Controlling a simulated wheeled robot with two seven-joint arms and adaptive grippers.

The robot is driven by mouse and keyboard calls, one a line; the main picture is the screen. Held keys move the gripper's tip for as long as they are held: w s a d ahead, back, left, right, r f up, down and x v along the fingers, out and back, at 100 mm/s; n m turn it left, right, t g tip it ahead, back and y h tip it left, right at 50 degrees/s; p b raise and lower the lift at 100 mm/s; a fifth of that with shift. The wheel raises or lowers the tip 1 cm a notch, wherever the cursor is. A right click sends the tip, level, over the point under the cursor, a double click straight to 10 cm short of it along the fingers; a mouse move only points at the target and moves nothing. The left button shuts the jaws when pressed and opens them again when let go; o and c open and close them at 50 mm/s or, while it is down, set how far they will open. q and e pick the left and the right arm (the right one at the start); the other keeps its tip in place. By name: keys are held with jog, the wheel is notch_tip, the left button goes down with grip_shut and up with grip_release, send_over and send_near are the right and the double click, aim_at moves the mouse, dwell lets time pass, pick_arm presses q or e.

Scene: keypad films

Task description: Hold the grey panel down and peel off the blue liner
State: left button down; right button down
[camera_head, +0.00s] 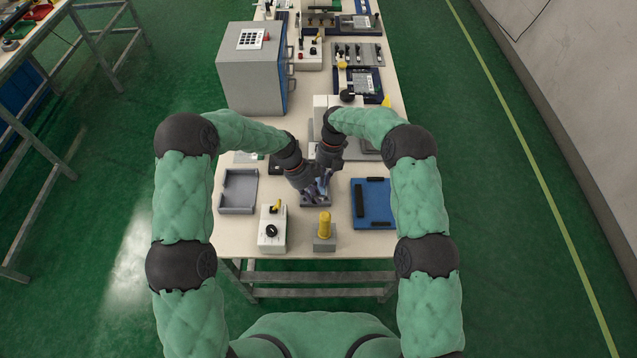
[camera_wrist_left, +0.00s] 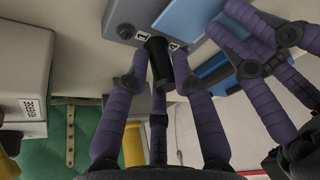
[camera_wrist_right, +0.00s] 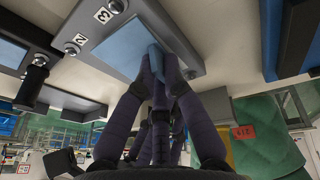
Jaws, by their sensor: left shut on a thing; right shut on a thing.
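The grey panel (camera_head: 316,205) lies near the front middle of the table, mostly under both my grippers. Its numbered edges and round studs show in the left wrist view (camera_wrist_left: 128,14) and right wrist view (camera_wrist_right: 190,66). The pale blue liner (camera_wrist_right: 128,48) covers much of its face. My right gripper (camera_wrist_right: 158,66) is shut on the liner's blue end at the panel's edge. My left gripper (camera_wrist_left: 158,62) is shut on a black cylindrical grip (camera_wrist_left: 159,58) at the panel's numbered edge. I cannot tell whether the grip is fixed to the panel.
A grey tray (camera_head: 238,208) stands left, a blue board with black bars (camera_head: 374,204) right. In front are a white box with a black knob (camera_head: 271,240) and a yellow cylinder on a grey block (camera_head: 325,228). A grey cabinet (camera_head: 248,82) stands behind. The grippers are close together.

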jog(key=shift+r, duration=0.65)
dwell(0.4)
pick_arm(q)
jog(key=shift+w, duration=0.1)
pick_arm(e)
jog(key=shift+s+r, duration=0.1)
jog(key=shift+r, duration=2.45)
pick_arm(q)
jog(key=shift+f, duration=0.2)
jog(key=shift+s, duration=0.25)
pick_arm(e)
notch_tip(320, 180, up, 3)
jog(key=shift+a+r, duration=0.1)
jog(key=shift+w, duration=0.2)
jog(key=shift+s, duration=0.1)
pick_arm(q)
jog(key=shift+r, duration=0.1)
jog(key=shift+w+r, duration=0.1)
jog(key=shift+w, duration=0.05)
pick_arm(e)
jog(key=w+d+r, duration=0.3)
jog(key=w+r, duration=0.1)
jog(key=w, duration=0.2)
jog(key=shift+w+r, duration=0.15)
jog(key=shift+w, duration=0.05)
